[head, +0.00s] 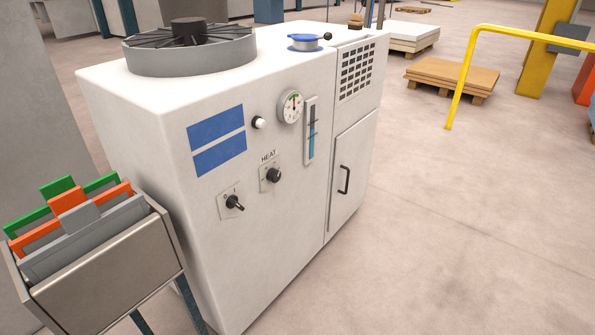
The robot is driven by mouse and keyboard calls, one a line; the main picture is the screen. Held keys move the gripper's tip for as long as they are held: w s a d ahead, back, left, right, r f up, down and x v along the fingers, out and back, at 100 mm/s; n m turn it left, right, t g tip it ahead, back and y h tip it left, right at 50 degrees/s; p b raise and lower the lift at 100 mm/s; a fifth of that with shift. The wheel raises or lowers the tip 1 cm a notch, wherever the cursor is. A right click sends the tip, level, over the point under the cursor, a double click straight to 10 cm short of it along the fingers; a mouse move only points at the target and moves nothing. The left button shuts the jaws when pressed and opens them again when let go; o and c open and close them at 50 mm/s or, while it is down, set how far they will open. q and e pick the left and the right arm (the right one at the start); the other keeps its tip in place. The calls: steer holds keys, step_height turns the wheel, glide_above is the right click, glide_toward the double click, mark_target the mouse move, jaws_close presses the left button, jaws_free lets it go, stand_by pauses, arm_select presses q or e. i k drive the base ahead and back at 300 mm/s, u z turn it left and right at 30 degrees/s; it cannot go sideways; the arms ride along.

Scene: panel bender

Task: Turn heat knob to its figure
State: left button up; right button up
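The heat knob (274,175) is a round black knob on a small pale plate labelled HEAT, on the front of a white machine cabinet (290,235). The figures around the knob are too small to read, and I cannot tell its exact setting. Below it to the left is a black rotary switch (234,203) on its own plate. Above it are a white button (258,123), a round dial gauge (291,107) and a vertical blue level tube (311,131). Neither of my grippers shows in the head view.
A metal bin (110,265) with green, orange and grey frames stands at the cabinet's left. A round fan (190,48) and a blue-lidded cap (305,42) are on top. A yellow rail (462,90) and pallets stand behind right.

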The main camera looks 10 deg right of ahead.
mark_target(273, 175)
steer(key=u, duration=0.1)
steer(key=i, duration=0.95)
steer(key=u, duration=0.4)
